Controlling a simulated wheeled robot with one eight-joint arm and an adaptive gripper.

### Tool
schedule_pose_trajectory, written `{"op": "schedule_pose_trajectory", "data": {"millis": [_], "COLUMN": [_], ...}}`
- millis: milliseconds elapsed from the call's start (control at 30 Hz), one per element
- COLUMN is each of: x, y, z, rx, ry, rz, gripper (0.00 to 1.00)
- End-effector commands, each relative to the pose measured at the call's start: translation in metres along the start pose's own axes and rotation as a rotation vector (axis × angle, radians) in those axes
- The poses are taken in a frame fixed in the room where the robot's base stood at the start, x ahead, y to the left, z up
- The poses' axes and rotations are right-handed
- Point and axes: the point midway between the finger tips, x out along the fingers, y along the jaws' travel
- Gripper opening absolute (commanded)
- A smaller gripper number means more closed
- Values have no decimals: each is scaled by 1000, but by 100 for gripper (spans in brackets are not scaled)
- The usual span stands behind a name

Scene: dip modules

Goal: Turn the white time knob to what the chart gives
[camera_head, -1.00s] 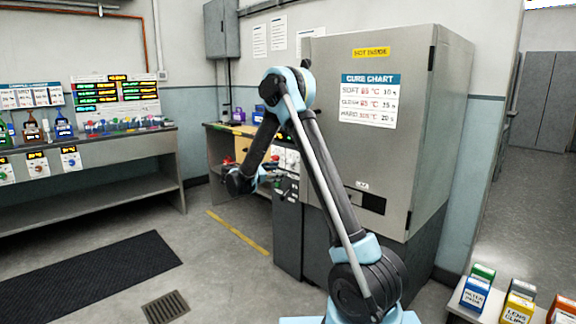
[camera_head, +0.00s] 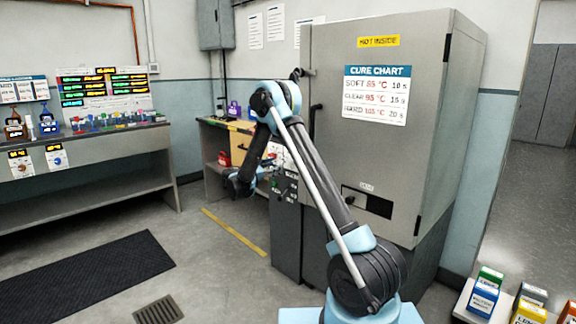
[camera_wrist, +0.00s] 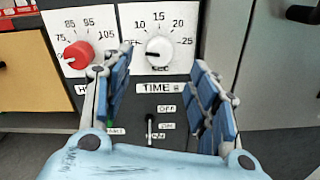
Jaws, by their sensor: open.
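The white time knob (camera_wrist: 159,49) sits on a white dial plate in the wrist view, with marks 10, 15, 20 and 25 around it and a TIME label below. I cannot tell its setting clearly. My gripper (camera_wrist: 161,66) is open, its fingers to the left and right in front of the knob, not visibly touching it. In the head view my gripper (camera_head: 243,184) is beside the oven's control panel. The cure chart (camera_head: 376,95) on the oven reads soft 85 °C 10 s, clear 95 °C 15 s, hard 105 °C 20 s.
A red heat knob (camera_wrist: 78,55) is left of the time knob, close to my left finger. A toggle switch (camera_wrist: 149,127) is below, between the fingers. The oven (camera_head: 420,150) carries a "hot inside" sign. Bottles and boxes stand on the left bench (camera_head: 100,145).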

Motion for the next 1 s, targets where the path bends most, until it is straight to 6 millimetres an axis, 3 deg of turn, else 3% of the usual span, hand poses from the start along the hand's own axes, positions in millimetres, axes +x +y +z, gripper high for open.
{"op": "schedule_pose_trajectory", "data": {"millis": [300, 500, 700, 1000], "x": [56, 83, 97, 99], "y": [0, 0, 0, 1], "z": [0, 0, 0, 0], "rx": [0, 1, 1, 1], "ry": [0, 0, 0, 1], "rz": [-1, 1, 1, 2], "gripper": [54, 54, 54, 54]}}
